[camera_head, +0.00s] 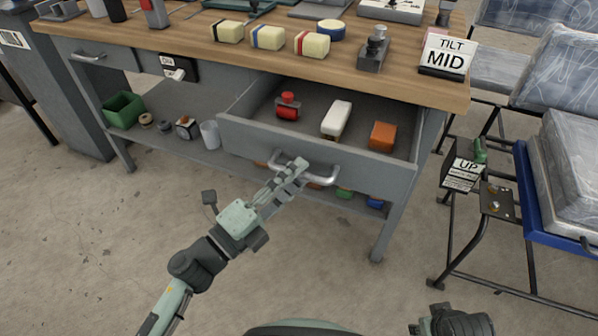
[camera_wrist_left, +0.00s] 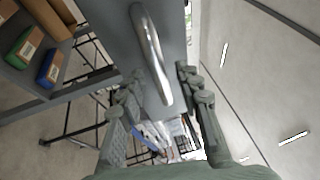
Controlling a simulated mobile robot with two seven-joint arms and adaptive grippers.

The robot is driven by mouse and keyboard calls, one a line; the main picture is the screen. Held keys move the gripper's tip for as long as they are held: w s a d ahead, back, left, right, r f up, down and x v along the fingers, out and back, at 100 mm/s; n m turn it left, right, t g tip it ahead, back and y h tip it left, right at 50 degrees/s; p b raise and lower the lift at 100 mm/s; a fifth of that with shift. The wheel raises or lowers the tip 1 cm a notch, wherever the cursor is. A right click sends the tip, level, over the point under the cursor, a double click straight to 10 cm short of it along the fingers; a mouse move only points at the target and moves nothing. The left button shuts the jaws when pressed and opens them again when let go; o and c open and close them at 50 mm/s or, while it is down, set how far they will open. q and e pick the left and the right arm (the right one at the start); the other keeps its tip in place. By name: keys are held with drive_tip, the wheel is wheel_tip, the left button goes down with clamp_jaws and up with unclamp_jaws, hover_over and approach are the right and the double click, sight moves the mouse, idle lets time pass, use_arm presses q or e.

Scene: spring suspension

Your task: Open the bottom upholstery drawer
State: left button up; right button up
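A grey drawer (camera_head: 240,128) is pulled out from under the wooden bench top and tilts in the picture. It holds a red-capped jar (camera_head: 288,106), a white oblong piece (camera_head: 336,118) and an orange block (camera_head: 383,136). Its curved metal handle (camera_head: 322,180) is on the front face and also shows in the left wrist view (camera_wrist_left: 150,50). My left gripper (camera_head: 295,170) is at the handle's left part. In the left wrist view its fingers (camera_wrist_left: 162,90) are spread, with the handle's near end between them; contact is unclear.
A lower shelf (camera_head: 185,148) under the bench holds a green bin (camera_head: 124,109), a white cup (camera_head: 210,134) and small items. Foam blocks (camera_head: 268,38) and a "TILT MID" sign (camera_head: 446,56) stand on top. A cart with wrapped cushions (camera_head: 572,165) stands right. The floor in front is clear.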

use_arm(q)
drive_tip(key=v, duration=1)
drive_tip(key=shift+s+a, duration=0.2)
drive_tip(key=shift+s, duration=0.1)
drive_tip(key=w+a+f+n+g+y, duration=0.1)
drive_tip(key=w+a+f+n+y, duration=0.2)
drive_tip(key=a+f+n+y, duration=0.5)
drive_tip(key=w+a+f+n+g+y, duration=0.1)
drive_tip(key=w+a+f+n+y, duration=0.1)
drive_tip(key=a+f+n+y, duration=0.5)
drive_tip(key=s+f+n+g, duration=0.9)
drive_tip(key=s+f+n, duration=0.1)
drive_tip(key=s, duration=0.4)
drive_tip(key=shift+a+f+g, duration=0.4)
drive_tip(key=shift+a+f, duration=0.05)
drive_tip(key=shift+f, duration=0.45)
